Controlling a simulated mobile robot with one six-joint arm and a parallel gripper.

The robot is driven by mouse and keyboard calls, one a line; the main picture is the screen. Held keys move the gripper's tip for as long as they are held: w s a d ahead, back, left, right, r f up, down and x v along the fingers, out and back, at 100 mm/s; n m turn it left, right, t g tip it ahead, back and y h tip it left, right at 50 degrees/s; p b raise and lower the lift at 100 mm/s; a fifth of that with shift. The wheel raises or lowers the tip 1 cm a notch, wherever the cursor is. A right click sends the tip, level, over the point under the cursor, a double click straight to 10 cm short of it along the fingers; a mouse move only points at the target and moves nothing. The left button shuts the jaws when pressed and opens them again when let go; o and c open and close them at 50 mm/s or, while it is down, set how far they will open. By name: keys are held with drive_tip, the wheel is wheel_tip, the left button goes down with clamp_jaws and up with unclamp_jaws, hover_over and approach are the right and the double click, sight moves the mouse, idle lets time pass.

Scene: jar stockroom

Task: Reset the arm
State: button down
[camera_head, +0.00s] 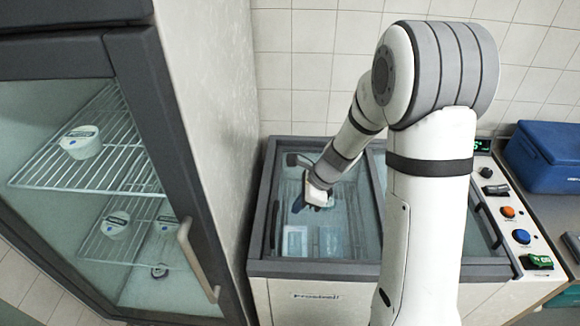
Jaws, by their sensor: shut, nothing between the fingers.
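My white and grey arm reaches down from the upper right over the chest freezer (330,268). My gripper (309,204) is small in the picture, at the left part of the freezer top, and its dark fingers are shut with nothing held. I cannot tell whether it is above the glass or inside the opening. Pale flat packs and a round item (331,240) show below it in the freezer, blurred.
At left stands a glass-door fridge with a long handle (197,260), and white tubs (81,142) sit on its wire racks. A control panel with orange (508,212) and blue buttons lines the freezer's right side. A blue cooler box (548,160) stands on the right counter. A tiled wall is behind.

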drive_tip(key=shift+r, duration=0.1)
drive_tip(key=s+d+r+n+t+h+b, duration=0.1)
drive_tip(key=s+d+r+n+h, duration=0.1)
drive_tip(key=s+d+r+n, duration=0.4)
drive_tip(key=s+d+r+n+t+h+b, duration=0.1)
drive_tip(key=s+d+r+n+t+h, duration=0.1)
drive_tip(key=s+d+r+n, duration=0.4)
drive_tip(key=s+r+n+h, duration=0.1)
drive_tip(key=s+r+n, duration=0.3)
drive_tip(key=s+n, duration=0.2)
drive_tip(key=shift+s+r+n, duration=0.2)
drive_tip(key=shift+s+n, duration=0.2)
drive_tip(key=shift+s, duration=0.25)
